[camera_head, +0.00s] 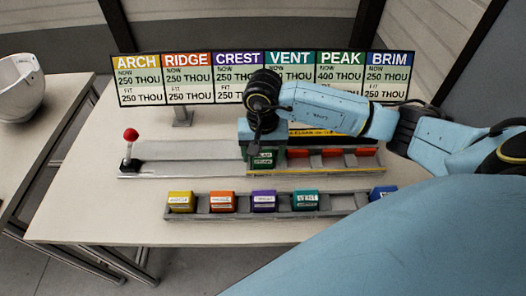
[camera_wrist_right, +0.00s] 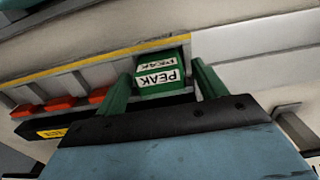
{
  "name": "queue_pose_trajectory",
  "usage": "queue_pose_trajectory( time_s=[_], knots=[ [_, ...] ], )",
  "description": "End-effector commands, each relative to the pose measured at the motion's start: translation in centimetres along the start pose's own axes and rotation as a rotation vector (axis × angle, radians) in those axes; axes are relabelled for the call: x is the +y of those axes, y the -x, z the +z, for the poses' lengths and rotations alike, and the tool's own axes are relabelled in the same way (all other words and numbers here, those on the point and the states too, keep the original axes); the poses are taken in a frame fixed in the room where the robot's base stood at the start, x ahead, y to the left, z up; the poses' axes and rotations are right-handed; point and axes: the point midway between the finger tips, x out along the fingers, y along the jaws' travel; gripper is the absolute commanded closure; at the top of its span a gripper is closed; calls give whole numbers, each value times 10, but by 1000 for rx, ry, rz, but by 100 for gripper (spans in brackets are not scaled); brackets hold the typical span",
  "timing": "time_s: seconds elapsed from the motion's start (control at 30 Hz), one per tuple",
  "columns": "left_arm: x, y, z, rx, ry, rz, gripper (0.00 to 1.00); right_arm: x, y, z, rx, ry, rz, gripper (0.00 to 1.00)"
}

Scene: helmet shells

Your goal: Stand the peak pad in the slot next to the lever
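The green peak pad (camera_wrist_right: 157,78) stands in the end slot of the slotted row, on the side toward the lever, with its PEAK label showing in the right wrist view. It also shows in the head view (camera_head: 264,158), partly under my gripper. My right gripper (camera_wrist_right: 161,82) is open, with one green finger on each side of the pad and narrow gaps beside it. In the head view the right gripper (camera_head: 262,143) points down over that slot. The red-knobbed lever (camera_head: 130,136) stands at the fixture's left end. My left gripper is out of view.
Red blocks (camera_head: 335,153) sit in the slots to the right. A front rack (camera_head: 340,204) holds yellow, orange, purple, teal and blue pads, with a gap before the blue one. A sign board (camera_head: 190,82) stands behind. A white shell (camera_head: 20,90) rests on the left table.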

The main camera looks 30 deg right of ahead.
Motion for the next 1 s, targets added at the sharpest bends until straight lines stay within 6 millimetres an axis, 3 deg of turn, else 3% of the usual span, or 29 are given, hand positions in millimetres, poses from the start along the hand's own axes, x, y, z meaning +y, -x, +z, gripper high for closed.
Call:
queue_pose_trajectory(
  time_s=[0.33, 0.8, 1.0],
  knots=[
    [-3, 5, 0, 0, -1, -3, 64, 0, 7, 0, 1, 0, -1, 30],
    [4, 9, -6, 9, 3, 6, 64, 0, 100, -1, 3, 1, -1, 30],
    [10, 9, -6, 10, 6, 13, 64, 0, 120, 0, 1, -1, 0, 30]
  ],
)
